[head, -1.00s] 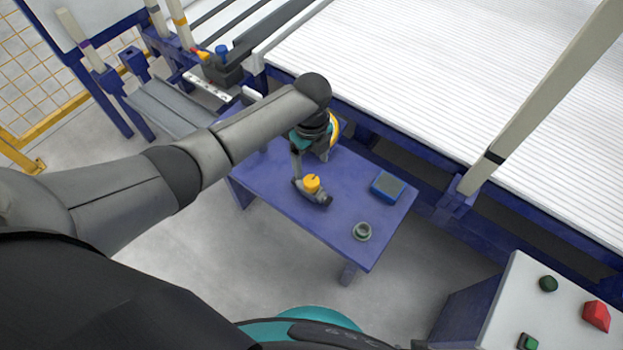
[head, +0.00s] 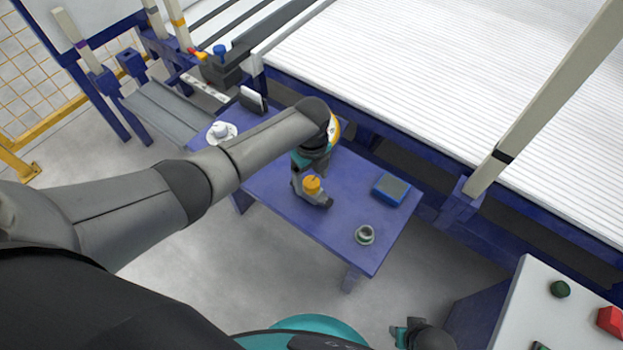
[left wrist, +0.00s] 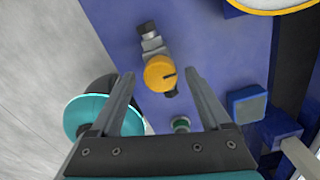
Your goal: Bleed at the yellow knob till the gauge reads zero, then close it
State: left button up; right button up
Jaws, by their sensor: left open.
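The yellow knob (head: 312,184) sits on a small dark valve body on the blue table; it also shows in the left wrist view (left wrist: 159,73) with a dark mark on its face. My left gripper (left wrist: 160,79) is open, its two fingers on either side of the knob in that view; I cannot tell whether they touch it. A yellow-rimmed gauge (head: 334,128) is mostly hidden behind my left wrist; its edge shows in the left wrist view (left wrist: 275,6), its needle unseen. My right gripper (head: 404,332) shows partly at the bottom edge, its jaws unclear.
The blue table (head: 280,205) also carries a blue box with a grey top (head: 390,189), a small grey-green round cup (head: 364,235) and a white round item (head: 221,132). A white panel with buttons (head: 540,300) stands at lower right.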

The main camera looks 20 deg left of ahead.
pick_arm(q)
jog(key=shift+f, duration=0.15)
grip_shut()
dwell(0.7)
